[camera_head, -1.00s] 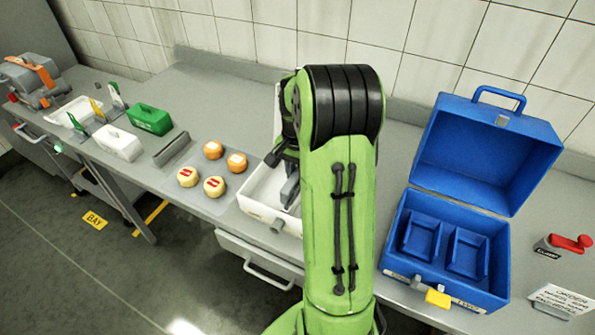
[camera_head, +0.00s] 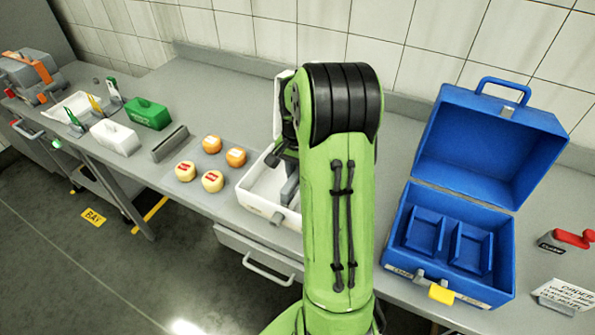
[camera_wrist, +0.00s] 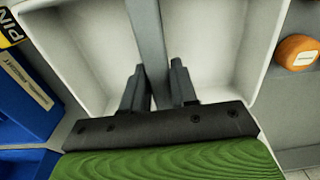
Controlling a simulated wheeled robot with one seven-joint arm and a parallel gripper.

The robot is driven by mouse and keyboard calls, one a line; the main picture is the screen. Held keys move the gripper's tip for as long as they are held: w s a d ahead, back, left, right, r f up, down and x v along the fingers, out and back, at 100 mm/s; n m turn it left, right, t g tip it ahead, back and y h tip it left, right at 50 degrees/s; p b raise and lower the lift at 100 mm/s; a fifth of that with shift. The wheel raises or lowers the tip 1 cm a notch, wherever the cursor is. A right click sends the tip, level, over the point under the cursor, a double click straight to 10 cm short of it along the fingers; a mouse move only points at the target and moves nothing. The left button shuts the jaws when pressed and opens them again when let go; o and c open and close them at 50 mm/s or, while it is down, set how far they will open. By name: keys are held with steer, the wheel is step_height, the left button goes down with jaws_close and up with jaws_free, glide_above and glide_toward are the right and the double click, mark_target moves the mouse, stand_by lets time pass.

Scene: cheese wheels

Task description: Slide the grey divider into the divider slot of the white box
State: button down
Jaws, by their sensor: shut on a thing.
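The white box (camera_head: 251,196) stands open on the bench, partly hidden behind my green arm; its inside also shows in the wrist view (camera_wrist: 84,46). My gripper (camera_wrist: 157,84) is over the box and shut on the grey divider (camera_wrist: 147,30). The divider runs away from the fingers along the middle of the box, with a bare white compartment on each side. In the head view a part of the divider (camera_head: 289,188) shows inside the box beside my arm. Whether it sits in the slot I cannot tell, as the slot is hidden.
Several cheese wheels (camera_head: 212,181) lie left of the white box; one orange wheel (camera_wrist: 297,52) shows in the wrist view. A grey holder (camera_head: 170,144) and a green box (camera_head: 147,114) stand farther left. An open blue box (camera_head: 447,245) stands close on the right.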

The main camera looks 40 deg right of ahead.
steer(key=shift+f, duration=0.2)
steer(key=c, duration=0.8)
jaws_free()
step_height(320, 180, up, 16)
steer(key=p, duration=0.3)
steer(key=shift+f, duration=0.1)
